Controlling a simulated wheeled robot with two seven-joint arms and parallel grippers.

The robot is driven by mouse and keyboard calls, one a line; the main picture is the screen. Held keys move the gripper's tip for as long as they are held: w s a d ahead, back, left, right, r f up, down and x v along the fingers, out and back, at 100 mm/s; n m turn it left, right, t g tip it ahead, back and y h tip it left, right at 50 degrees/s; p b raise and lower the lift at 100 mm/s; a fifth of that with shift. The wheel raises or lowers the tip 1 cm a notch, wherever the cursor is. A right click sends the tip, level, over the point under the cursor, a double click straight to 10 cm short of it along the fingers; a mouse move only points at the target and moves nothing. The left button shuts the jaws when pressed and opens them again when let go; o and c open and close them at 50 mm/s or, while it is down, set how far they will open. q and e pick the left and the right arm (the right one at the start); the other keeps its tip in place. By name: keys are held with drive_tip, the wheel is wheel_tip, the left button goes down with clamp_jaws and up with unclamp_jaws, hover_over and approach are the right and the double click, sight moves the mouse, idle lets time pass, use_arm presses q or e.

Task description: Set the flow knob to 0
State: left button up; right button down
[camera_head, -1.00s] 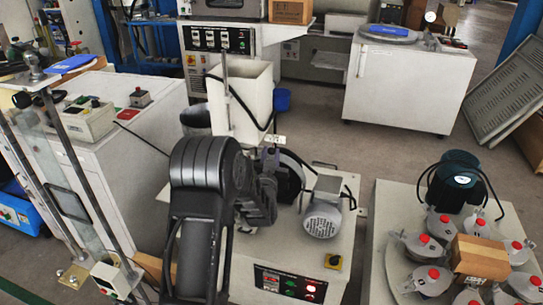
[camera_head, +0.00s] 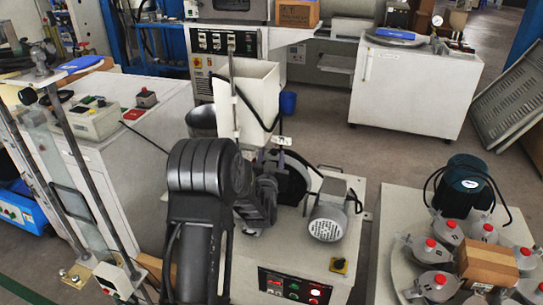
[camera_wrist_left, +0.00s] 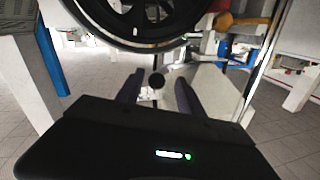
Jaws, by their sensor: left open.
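My left gripper (camera_wrist_left: 156,90) is open in the left wrist view, with one finger on each side of a small dark round knob (camera_wrist_left: 156,78). The knob looks like the flow knob. It lies in line with the gap, but I cannot tell whether the fingers touch it, and its setting is not readable. In the head view my left arm covers much of the machine, and the gripper (camera_head: 272,162) is by the black wheel (camera_head: 296,180), below the white hopper (camera_head: 262,88). My right gripper is not in view.
The black wheel also fills the top of the left wrist view (camera_wrist_left: 140,38). A grey motor (camera_head: 327,222) and a control panel (camera_head: 293,287) are on the machine. A turntable with several red-capped pots (camera_head: 430,248) stands at the right. Open floor (camera_head: 370,155) lies behind.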

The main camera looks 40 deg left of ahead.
use_arm(q)
drive_tip(key=v, duration=0.7)
drive_tip(key=shift+s, duration=0.2)
drive_tip(key=shift+d, duration=0.1)
